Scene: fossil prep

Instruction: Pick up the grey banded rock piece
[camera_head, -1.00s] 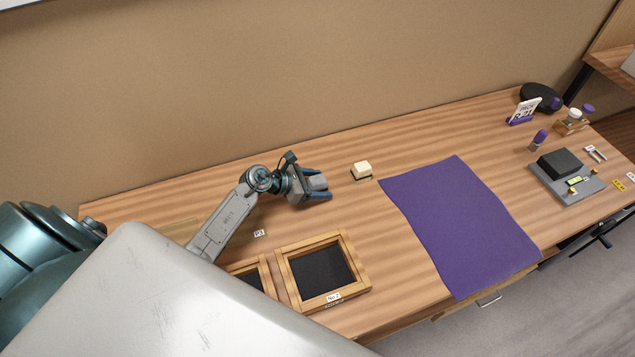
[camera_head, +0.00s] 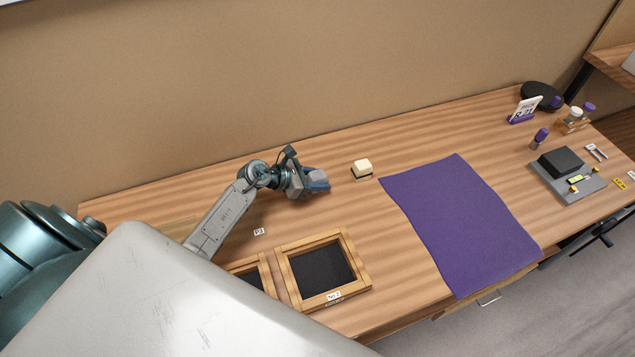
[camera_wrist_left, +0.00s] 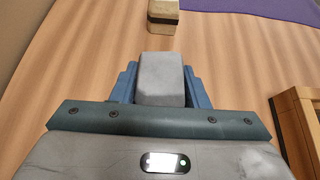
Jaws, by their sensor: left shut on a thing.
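The grey rock piece (camera_wrist_left: 162,78) is a smooth block between the two blue fingers of my left gripper in the left wrist view. Its bands cannot be made out from here. My left gripper (camera_head: 318,182) is shut on it, low over the table near the back wall. In the head view the fingers hide most of the piece. I cannot tell whether it touches the table. My right gripper is not in view.
A cream block with a dark band (camera_head: 362,167) stands just right of the gripper. A purple mat (camera_head: 460,225) lies further right. A wooden frame tray with a dark inside (camera_head: 362,272) and a second tray (camera_head: 266,268) sit in front. Bare table surrounds the gripper.

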